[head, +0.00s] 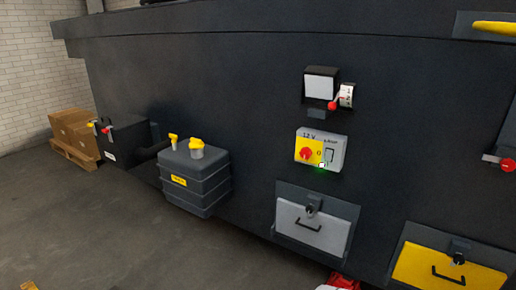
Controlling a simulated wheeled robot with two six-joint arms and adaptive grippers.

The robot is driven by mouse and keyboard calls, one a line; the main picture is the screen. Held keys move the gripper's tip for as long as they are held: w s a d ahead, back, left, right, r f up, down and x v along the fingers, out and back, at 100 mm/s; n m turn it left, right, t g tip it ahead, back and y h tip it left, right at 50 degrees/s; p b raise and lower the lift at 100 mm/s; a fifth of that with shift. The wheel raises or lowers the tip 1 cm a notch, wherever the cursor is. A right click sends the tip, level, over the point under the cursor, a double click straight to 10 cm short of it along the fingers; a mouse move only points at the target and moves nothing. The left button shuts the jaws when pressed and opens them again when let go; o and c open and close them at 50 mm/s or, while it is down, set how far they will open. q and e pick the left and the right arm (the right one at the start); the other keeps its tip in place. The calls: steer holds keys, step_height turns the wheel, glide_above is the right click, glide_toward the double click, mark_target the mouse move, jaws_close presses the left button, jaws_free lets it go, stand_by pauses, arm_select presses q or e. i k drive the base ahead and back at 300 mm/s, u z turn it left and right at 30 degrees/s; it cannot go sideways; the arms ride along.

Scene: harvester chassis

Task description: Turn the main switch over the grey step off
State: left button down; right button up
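A light grey switch box (334,156) marked 12 V is fixed to the dark chassis wall, above a grey panel with a black handle (313,228). On the yellow left part of the box is a red rotary knob (306,153). A 0 mark shows to the right of the knob; its exact pointing is too small to read. A small white rocker-like part (329,156) is on the box's right side, and a green glow shows at its lower edge. Neither of my grippers shows in this view.
Above the switch box are a pale square panel (320,85) and a red-tipped lever (333,105). A yellow panel (447,268) is at lower right, with a red knob (507,165) above it. A grey tank (195,178) with yellow caps stands left.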

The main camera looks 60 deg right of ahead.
mark_target(305, 153)
steer(key=z, duration=0.1)
steer(key=i, duration=1.1)
steer(key=z, duration=0.95)
steer(key=i, duration=0.75)
steer(key=z, duration=0.95)
